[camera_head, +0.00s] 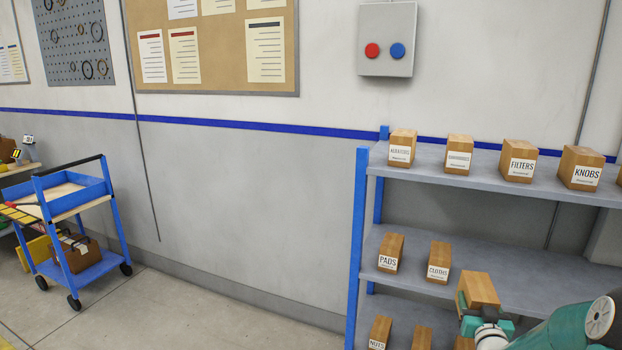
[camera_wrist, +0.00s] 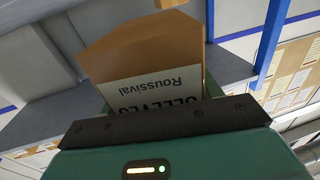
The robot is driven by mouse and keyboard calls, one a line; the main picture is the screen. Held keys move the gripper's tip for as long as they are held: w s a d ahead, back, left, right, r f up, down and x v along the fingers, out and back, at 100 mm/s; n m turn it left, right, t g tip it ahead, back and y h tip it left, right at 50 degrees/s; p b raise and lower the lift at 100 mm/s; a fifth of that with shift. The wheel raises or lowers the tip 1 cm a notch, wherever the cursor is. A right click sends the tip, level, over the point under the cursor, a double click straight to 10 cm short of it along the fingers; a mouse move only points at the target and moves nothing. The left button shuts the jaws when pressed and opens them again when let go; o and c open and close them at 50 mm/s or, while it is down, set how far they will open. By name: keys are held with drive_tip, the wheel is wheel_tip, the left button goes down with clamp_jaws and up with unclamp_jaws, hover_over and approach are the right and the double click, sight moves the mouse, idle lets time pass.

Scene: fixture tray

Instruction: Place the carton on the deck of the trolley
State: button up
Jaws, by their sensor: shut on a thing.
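The carton (camera_head: 478,289) is a small brown box held by my gripper (camera_head: 488,322) in front of the shelf rack, at the lower right of the head view. In the wrist view the carton (camera_wrist: 140,55) shows a white label reading "SLEEVES", upside down, and sits between the teal jaws of my gripper (camera_wrist: 155,100). The trolley (camera_head: 70,225) stands at the far left of the head view, well apart from the carton. It is blue, with an upper tray and a lower deck (camera_head: 92,266). A brown toolbox-like thing (camera_head: 75,253) stands on the lower deck.
The blue and grey shelf rack (camera_head: 362,230) at the right holds several labelled cartons, such as FILTERS (camera_head: 518,160) and PADS (camera_head: 390,252). A bench edge (camera_head: 20,168) is behind the trolley. Bare floor (camera_head: 180,310) lies between trolley and rack.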

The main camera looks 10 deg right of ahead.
drive_tip(key=w+a+f+n+y, duration=0.15)
drive_tip(key=a+f, duration=0.35)
drive_tip(key=a, duration=0.6)
drive_tip(key=w+a+f+n+y, duration=0.1)
drive_tip(key=w+a+f+y, duration=0.3)
drive_tip(key=a, duration=0.8)
drive_tip(key=s+a+f+n+y, duration=0.1)
drive_tip(key=a+f+n, duration=0.1)
drive_tip(key=a+f, duration=0.65)
drive_tip(key=s+a+f, duration=0.2)
drive_tip(key=s+f, duration=0.1)
drive_tip(key=s, duration=0.1)
drive_tip(key=shift+s+a+t, duration=0.3)
drive_tip(key=shift+a+t, duration=0.1)
drive_tip(key=shift+s, duration=0.1)
